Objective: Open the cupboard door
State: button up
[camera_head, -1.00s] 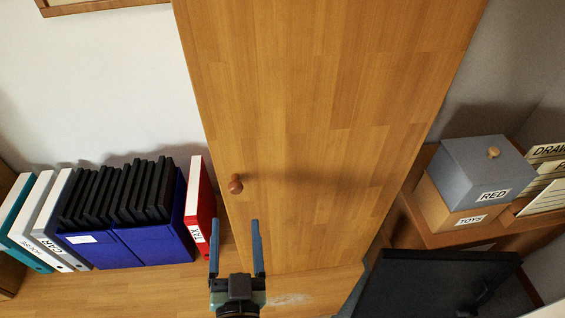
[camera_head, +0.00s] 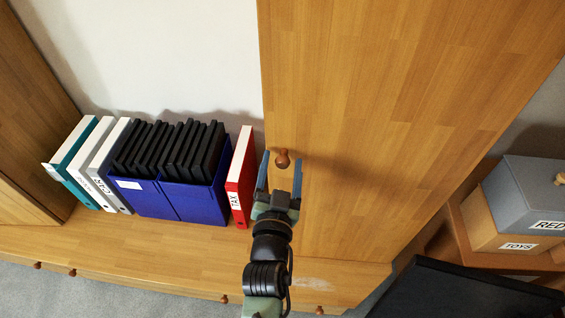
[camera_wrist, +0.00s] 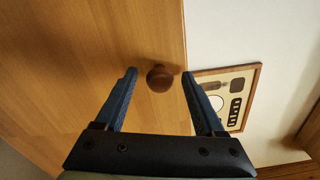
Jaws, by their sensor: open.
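The cupboard door (camera_head: 390,110) is a tall wooden panel and looks shut. Its round wooden knob (camera_head: 282,156) sits near the door's left edge. The knob also shows in the wrist view (camera_wrist: 159,78), just past and between the fingertips. My gripper (camera_head: 281,165) is open, with one blue finger on each side of the knob in the head view. In the wrist view my gripper (camera_wrist: 158,84) spans the knob with gaps on both sides. The fingers do not visibly touch the knob.
A red TAX binder (camera_head: 241,178) stands just left of my gripper. Blue boxes with black cases (camera_head: 177,198) and more binders (camera_head: 96,165) stand further left on the wooden shelf top (camera_head: 150,250). A grey RED box (camera_head: 525,190) and a black panel (camera_head: 450,295) are at the right.

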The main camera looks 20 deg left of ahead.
jog(key=shift+w+a, duration=0.1)
jog(key=shift+w, duration=0.45)
grip_shut()
dwell(1.1)
